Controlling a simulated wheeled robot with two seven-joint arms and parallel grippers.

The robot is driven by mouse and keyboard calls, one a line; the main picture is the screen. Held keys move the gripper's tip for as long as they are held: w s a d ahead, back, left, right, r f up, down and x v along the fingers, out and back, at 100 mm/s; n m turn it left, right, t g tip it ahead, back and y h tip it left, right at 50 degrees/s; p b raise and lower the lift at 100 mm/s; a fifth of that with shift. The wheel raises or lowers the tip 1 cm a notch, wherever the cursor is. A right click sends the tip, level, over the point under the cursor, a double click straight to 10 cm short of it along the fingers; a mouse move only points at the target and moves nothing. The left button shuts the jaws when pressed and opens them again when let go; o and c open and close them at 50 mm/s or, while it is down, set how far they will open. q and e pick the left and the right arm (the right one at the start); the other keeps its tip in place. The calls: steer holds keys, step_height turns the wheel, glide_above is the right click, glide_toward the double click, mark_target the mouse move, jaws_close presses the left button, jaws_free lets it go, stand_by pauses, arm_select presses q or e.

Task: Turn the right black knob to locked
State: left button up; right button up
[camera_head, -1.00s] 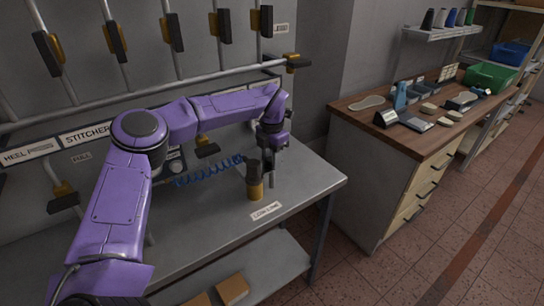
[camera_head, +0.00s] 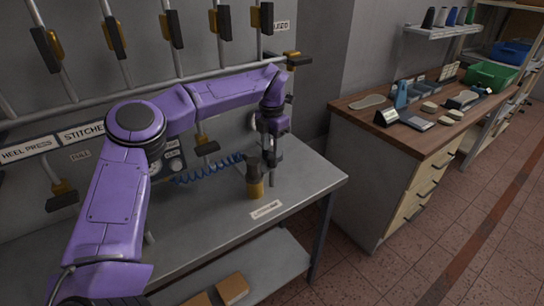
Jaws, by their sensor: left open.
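Several black handles with yellow bodies sit on the upright pipes along the wall; the rightmost of these (camera_head: 262,18) is at the top. Another black-and-yellow valve (camera_head: 297,58) is at the right end of the long horizontal pipe. A dark panel with small dials or knobs (camera_head: 173,160) stands behind my left arm and is partly hidden by it. I cannot tell which part is the right black knob, or its setting. My left gripper (camera_head: 273,162) is open, pointing down above the bench, apart from the wall handles.
A brown bottle with a dark top (camera_head: 255,181) stands on the grey bench (camera_head: 310,180) close to the left gripper. A blue coiled hose (camera_head: 208,172) lies behind it. A wooden-topped cabinet (camera_head: 375,125) stands at right. Bare bench lies right of the bottle.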

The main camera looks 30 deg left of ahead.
mark_target(272, 157)
arm_select(q)
step_height(272, 157, up, 6)
steer(key=shift+r, duration=0.25)
stand_by(0.4)
